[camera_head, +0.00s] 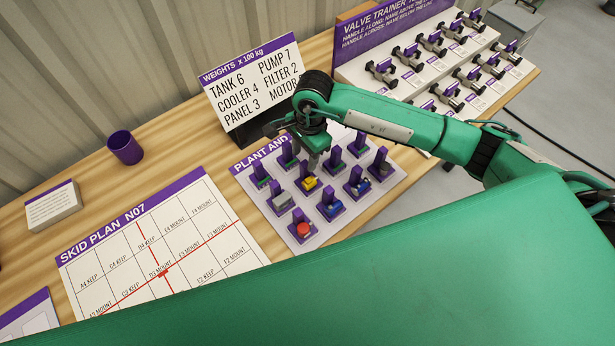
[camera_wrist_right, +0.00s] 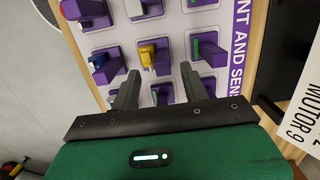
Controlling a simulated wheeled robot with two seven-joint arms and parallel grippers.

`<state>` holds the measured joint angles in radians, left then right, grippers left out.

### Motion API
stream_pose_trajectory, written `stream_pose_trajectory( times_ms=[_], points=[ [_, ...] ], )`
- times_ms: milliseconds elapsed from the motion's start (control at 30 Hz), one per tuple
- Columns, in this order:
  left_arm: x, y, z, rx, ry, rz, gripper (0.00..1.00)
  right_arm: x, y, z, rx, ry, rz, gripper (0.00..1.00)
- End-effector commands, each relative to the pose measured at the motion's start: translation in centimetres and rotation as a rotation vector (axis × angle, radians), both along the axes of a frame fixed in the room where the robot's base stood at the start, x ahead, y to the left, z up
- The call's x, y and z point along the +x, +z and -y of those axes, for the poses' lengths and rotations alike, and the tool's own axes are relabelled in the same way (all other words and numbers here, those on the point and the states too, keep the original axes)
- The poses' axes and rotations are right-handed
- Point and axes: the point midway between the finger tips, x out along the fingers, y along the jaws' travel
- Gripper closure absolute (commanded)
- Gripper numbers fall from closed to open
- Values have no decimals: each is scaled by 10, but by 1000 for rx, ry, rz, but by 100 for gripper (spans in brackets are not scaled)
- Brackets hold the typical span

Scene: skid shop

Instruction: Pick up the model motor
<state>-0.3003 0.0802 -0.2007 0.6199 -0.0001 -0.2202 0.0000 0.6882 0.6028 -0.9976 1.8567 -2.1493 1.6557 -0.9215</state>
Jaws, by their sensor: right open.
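The board of models (camera_head: 345,218) on the table carries several small pieces on purple stands. A yellow piece (camera_head: 309,184) is near its middle, with a red piece (camera_head: 303,229) at the front and a blue piece (camera_head: 362,187) to the right. No label shows which one is the motor. My right gripper (camera_head: 314,164) is over the board, partly hiding the stands behind it. In the right wrist view my right gripper (camera_wrist_right: 160,74) is open and empty, with the yellow piece (camera_wrist_right: 148,54) just beyond the fingertips. My left gripper is not in view.
A weights sign (camera_head: 255,85) stands behind the board. The valve trainer (camera_head: 395,62) is at the back right. The skid plan (camera_head: 160,255) lies at the left, with a purple cup (camera_head: 124,147) and a white card block (camera_head: 53,205) beyond it.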

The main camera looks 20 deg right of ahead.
Motion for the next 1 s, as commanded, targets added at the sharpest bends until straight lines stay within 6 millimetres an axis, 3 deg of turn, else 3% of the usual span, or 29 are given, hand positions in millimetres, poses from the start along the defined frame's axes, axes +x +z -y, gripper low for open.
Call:
stream_pose_trajectory(
  times_ms=[200, 400, 667, 900, 1000],
  points=[
    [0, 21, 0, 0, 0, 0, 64, 3, -22, 3, 0, -3, -6, 55],
    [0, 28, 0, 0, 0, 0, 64, 3, -47, 1, 0, -1, -3, 55],
    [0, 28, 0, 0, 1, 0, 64, 4, -51, 1, 1, 0, 0, 55],
    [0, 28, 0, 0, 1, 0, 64, 4, -51, 1, 1, -1, 0, 100],
    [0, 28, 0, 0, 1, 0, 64, 4, -51, 1, 1, -1, 0, 100]
  ],
)
